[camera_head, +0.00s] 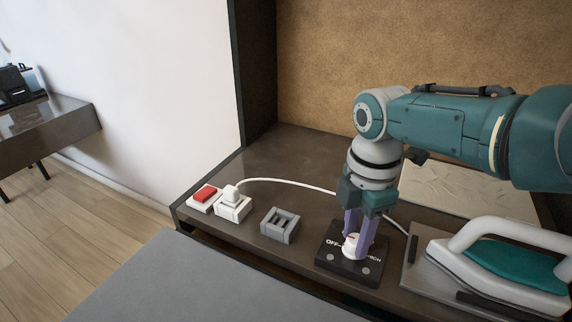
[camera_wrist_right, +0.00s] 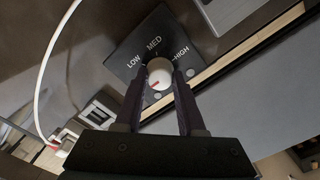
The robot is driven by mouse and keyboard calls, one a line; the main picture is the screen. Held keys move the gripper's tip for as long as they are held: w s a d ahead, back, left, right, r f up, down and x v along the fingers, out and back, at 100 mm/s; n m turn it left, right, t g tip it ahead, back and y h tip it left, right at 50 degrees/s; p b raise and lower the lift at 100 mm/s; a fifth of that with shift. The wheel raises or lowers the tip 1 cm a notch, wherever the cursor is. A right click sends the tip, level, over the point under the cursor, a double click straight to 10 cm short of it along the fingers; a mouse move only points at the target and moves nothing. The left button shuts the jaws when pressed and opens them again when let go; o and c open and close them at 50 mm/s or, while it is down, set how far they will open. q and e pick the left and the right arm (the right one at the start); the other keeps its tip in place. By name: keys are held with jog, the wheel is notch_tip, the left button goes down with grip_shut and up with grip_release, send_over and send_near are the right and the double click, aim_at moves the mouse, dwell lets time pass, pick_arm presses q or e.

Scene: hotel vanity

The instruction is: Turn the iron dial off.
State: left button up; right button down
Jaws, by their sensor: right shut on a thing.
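The iron dial (camera_head: 349,245) is a white round knob on a black panel (camera_head: 334,264) at the front edge of the counter. My right gripper (camera_head: 359,246) points down with its two purple fingers shut on the knob, one on each side. In the right wrist view the knob (camera_wrist_right: 160,72) sits between the fingertips (camera_wrist_right: 160,78). A red mark on its face lies toward the lower left in that view. LOW, MED and HIGH are readable there; OFF shows left of the knob in the head view. My left gripper is out of view.
The iron (camera_head: 505,268) with a teal body rests on a grey stand right of the panel. A grey bracket (camera_head: 280,225), a white plug and socket (camera_head: 233,206) and a red switch (camera_head: 205,194) are to the left. A white cord (camera_head: 290,182) runs behind.

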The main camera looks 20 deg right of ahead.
aim_at(356, 239)
dwell(0.4)
jog(key=c, duration=0.5)
grip_release()
notch_tip(356, 239, up, 10)
jog(key=p, duration=0.5)
jog(key=shift+s, duration=0.1)
